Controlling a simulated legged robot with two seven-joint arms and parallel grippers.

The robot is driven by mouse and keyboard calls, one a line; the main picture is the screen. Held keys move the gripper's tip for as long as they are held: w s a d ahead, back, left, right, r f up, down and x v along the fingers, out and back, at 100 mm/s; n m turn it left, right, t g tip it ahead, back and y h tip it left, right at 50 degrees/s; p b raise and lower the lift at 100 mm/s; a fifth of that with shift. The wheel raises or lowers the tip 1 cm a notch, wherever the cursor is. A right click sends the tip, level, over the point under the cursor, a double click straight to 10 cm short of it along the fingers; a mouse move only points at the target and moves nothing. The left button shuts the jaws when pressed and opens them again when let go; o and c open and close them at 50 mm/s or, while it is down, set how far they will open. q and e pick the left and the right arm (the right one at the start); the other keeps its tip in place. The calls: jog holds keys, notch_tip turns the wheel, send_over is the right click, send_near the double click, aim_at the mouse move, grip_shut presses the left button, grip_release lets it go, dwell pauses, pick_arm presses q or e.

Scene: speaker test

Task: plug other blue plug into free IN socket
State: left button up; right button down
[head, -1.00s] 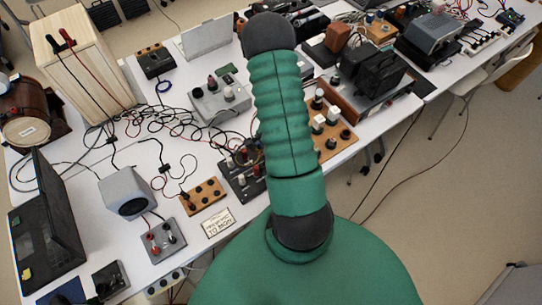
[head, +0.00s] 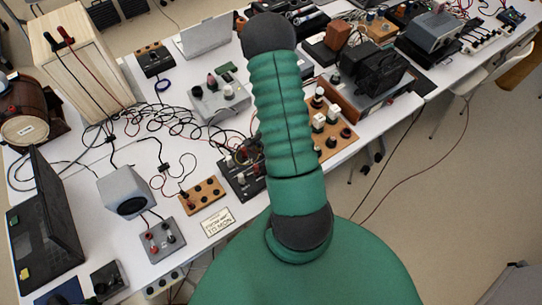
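I cannot make out a blue plug for certain. A small blue ring or cable loop (head: 163,85) lies on the white table in front of a wooden-topped black box at the back left. A grey plate (head: 162,241) near the front edge carries red and black plugs or posts. A wooden strip with dark sockets (head: 203,194) lies behind it, with a cable ending at its left side. Socket labels are too small to read, so I cannot tell which socket is IN. Neither of my grippers shows clearly. My green body part covers the middle and lower right.
Tangled black cables cover the middle. A wooden box (head: 85,60) stands at the back left. Bare floor lies to the right.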

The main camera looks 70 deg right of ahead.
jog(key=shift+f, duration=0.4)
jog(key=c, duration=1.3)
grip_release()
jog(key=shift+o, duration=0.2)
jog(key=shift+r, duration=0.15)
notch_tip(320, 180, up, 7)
jog(key=p, duration=0.6)
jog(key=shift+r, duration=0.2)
